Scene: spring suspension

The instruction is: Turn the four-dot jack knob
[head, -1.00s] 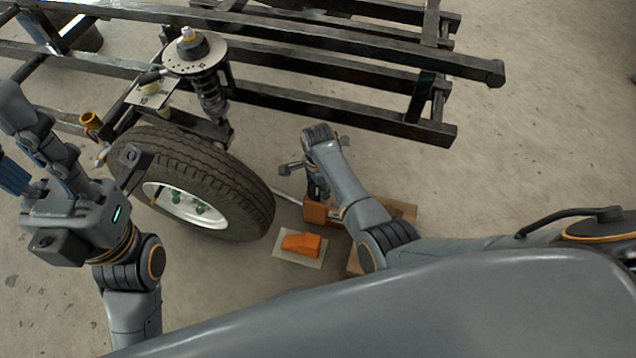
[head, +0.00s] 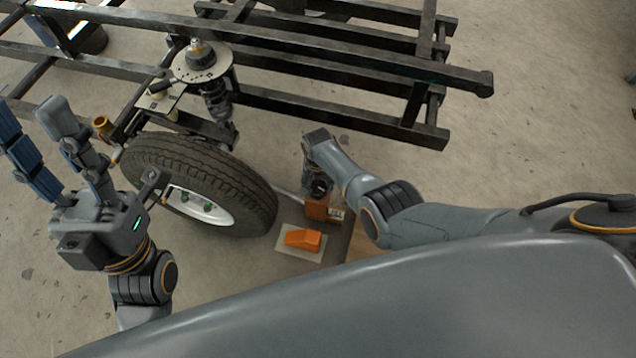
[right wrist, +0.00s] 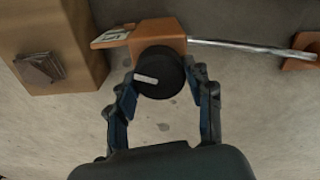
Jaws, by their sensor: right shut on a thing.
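In the right wrist view a round black knob (right wrist: 158,72) with a white bar mark sits on the orange jack body (right wrist: 158,36). My right gripper (right wrist: 163,80) is shut on the knob, one finger on each side. I cannot make out dots on the knob. In the head view my right gripper (head: 316,184) is low beside the orange jack (head: 317,208), right of the wheel; the knob is hard to make out there. My left gripper (head: 28,110) is open and empty at the far left, its fingers apart.
A wheel with a black tire (head: 165,150) stands left of the jack. A spring strut (head: 216,100) and black frame rails (head: 330,75) are behind. An orange wedge (head: 303,239) lies on a pale plate in front. A metal rod (right wrist: 240,49) extends from the jack.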

